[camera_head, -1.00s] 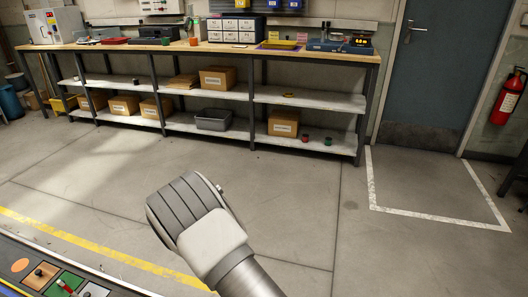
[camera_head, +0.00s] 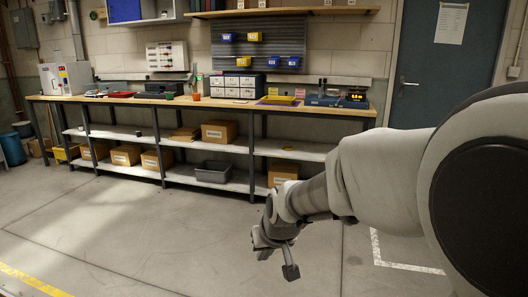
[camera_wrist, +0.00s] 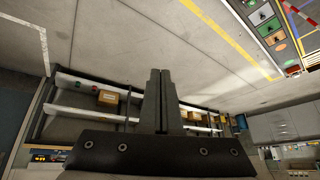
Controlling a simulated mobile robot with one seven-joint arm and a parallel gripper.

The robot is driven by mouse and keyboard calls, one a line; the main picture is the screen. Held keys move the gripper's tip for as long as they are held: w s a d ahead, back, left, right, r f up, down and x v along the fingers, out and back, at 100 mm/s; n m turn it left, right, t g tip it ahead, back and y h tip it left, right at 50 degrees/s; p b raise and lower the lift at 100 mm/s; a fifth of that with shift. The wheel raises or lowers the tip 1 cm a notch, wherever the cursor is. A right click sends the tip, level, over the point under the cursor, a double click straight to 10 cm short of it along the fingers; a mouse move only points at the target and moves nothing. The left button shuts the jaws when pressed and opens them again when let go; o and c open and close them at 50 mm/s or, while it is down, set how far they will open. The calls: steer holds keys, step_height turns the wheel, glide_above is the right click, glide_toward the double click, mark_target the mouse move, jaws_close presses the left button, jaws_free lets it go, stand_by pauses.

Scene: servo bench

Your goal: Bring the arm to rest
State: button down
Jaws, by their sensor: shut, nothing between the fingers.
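My arm (camera_head: 385,170) reaches in from the right edge of the head view, and its large rounded link fills the lower right. My gripper (camera_head: 290,271) hangs at the arm's far end, over the open floor in front of the bench. In the wrist view the two dark fingers of my gripper (camera_wrist: 160,72) lie side by side, shut, with nothing held. The wrist view shows the room upside down.
A long wooden workbench (camera_head: 135,99) with shelves of boxes stands along the back wall. A blue door (camera_head: 430,75) is at the right. The floor (camera_head: 160,240) between me and the bench is clear. A panel with coloured squares (camera_wrist: 267,25) shows in the wrist view.

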steer(key=s+d+r+m+h, duration=0.1)
steer(key=s+d+r, duration=0.2)
steer(key=s+d, duration=0.35)
steer(key=s+d+r+m+h, duration=0.1)
steer(key=s+d+r, duration=0.15)
steer(key=s, duration=0.65)
steer(key=s+d+r+m, duration=0.1)
steer(key=s+d+r, duration=0.2)
steer(key=s+d, duration=0.3)
step_height(320, 180, up, 22)
steer(key=s+a+p, duration=0.1)
steer(key=p, duration=2.1)
steer(key=shift+r+p, duration=0.15)
steer(key=shift+p, duration=0.2)
